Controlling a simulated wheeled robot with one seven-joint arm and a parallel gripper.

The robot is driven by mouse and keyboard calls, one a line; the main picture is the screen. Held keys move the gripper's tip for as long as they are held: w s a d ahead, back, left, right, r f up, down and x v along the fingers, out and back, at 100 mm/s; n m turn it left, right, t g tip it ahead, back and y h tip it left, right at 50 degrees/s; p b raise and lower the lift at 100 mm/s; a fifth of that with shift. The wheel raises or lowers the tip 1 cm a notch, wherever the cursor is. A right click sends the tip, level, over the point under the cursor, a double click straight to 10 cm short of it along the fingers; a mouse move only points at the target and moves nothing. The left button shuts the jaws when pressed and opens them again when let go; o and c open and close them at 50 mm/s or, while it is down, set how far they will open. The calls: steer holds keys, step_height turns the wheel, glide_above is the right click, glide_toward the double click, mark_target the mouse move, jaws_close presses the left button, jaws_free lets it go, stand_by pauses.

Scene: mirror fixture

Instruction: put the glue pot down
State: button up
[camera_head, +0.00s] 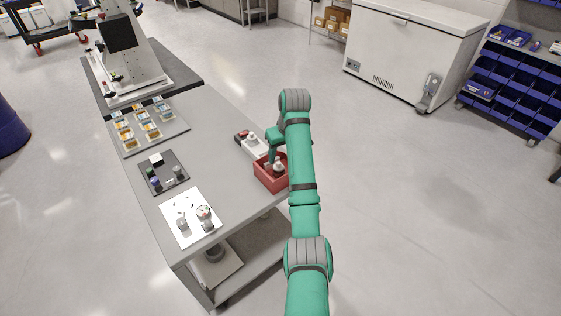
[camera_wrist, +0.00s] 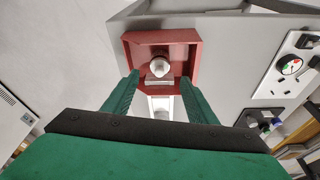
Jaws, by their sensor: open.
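A small pot with a pale rounded top, which looks like the glue pot (camera_wrist: 160,66), is inside the red bin (camera_wrist: 193,42). In the head view, the pot (camera_head: 278,168) shows in the red bin (camera_head: 268,184) at the right edge of the bench. My gripper (camera_wrist: 159,78) is open, its green fingers apart on either side of the bin's near part in the wrist view. No finger is seen touching the pot. The pot's lower part is hidden. In the head view my arm covers part of the bin and the fingertips.
On the grey bench (camera_head: 215,165) are a white board (camera_head: 178,228) with small parts, a dark tray (camera_head: 152,183) and a tray of sample cards (camera_head: 175,138). Bare bench lies left of the bin.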

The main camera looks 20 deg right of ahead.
steer(key=shift+v, duration=1.95)
